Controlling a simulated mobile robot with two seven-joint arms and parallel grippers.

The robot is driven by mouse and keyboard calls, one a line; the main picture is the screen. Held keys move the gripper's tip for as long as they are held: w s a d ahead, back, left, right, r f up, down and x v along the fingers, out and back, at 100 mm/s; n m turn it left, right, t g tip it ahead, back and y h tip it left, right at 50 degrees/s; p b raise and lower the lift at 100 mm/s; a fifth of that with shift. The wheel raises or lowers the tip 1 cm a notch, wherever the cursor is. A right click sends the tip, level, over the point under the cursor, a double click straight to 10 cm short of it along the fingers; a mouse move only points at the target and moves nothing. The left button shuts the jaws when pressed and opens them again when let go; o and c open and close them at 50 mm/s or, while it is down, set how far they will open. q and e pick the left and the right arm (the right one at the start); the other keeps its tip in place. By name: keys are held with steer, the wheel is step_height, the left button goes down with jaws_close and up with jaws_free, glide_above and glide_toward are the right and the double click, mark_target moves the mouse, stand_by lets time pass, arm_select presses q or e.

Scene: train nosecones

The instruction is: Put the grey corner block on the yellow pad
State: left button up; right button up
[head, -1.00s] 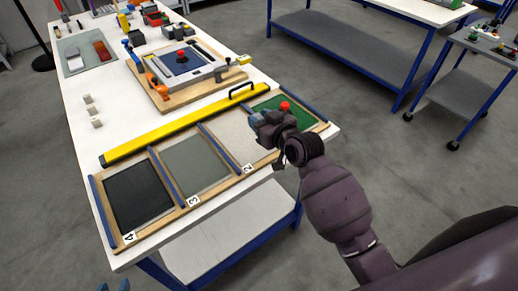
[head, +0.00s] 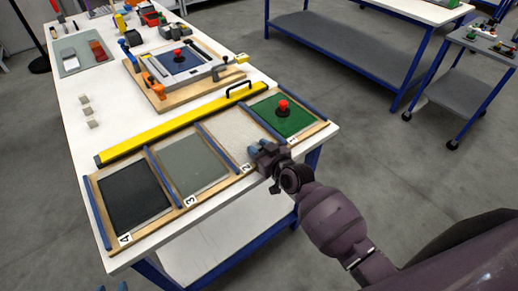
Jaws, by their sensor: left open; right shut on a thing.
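My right gripper (head: 257,150) is over the front edge of panel 2, just in front of the green panel. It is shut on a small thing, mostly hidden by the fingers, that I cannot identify. Only the blue fingertips of my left gripper (head: 112,287) show at the bottom left edge, apart and empty, in front of the table. I cannot tell which thing is the yellow pad.
A yellow bar (head: 170,127) with a black handle lies behind the panels. The fixture (head: 160,93) stands farther back.

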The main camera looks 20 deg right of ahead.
steer(key=o, duration=0.5)
steer(key=shift+f, duration=0.1)
steer(key=shift+c, duration=0.2)
steer(key=o, duration=0.4)
steer(key=shift+o, duration=0.2)
steer(key=shift+r, duration=0.2)
steer(key=v, duration=1.2)
steer(key=shift+o, duration=0.5)
steer(key=s+d+f+m+g+h, duration=0.1)
steer(key=s+d+f+h, duration=0.1)
steer(key=s+f, duration=0.3)
steer(key=s+d+f+m+g+h, duration=0.1)
steer(key=s+d+f, duration=0.4)
steer(key=s, duration=0.5)
steer(key=shift+m+g+h, duration=0.4)
steer(key=shift+g+h, duration=0.2)
steer(key=shift+h, duration=0.6)
